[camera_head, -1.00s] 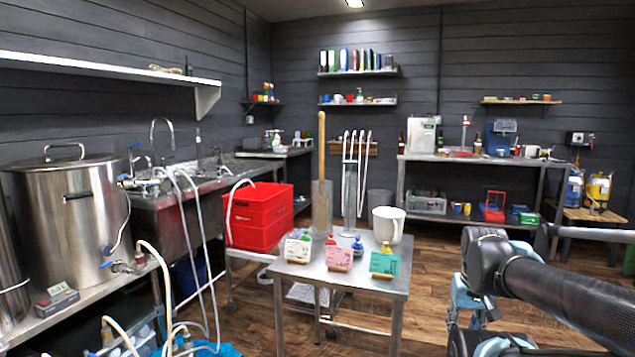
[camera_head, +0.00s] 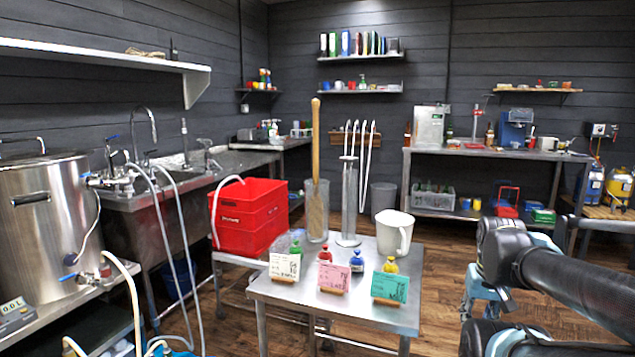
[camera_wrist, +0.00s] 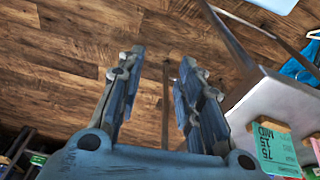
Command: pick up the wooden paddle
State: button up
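The wooden paddle (camera_head: 315,150) stands upright in a tall clear cylinder (camera_head: 309,220) at the back left of the small steel table (camera_head: 290,297). Its handle rises well above the rim, and its lower part shows through the cylinder wall. My gripper (camera_wrist: 155,85) is open and empty in the wrist view, with wood floor behind its fingers and the table's edge to its right. The paddle cannot be made out in the wrist view. In the head view my arm is at the right, apart from the table.
Small coloured bottles and cards (camera_head: 334,277) line the table front. A red crate (camera_head: 249,217) stands left. Floor right of the table is clear.

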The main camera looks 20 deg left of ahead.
jog(key=shift+o, duration=1)
jog(key=shift+s+r, duration=0.1)
jog(key=shift+r, duration=0.05)
jog(key=n+t+y, duration=0.9)
jog(key=n+y, duration=0.1)
jog(key=y, duration=0.4)
send_near(316, 123)
jog(key=shift+w+d+x, duration=0.1)
jog(key=shift+w+x, duration=0.05)
jog(key=shift+x, duration=2.6)
jog(key=shift+w+d+x, duration=0.1)
jog(key=shift+x, duration=2.7)
jog(key=shift+c, duration=0.2)
grip_shut()
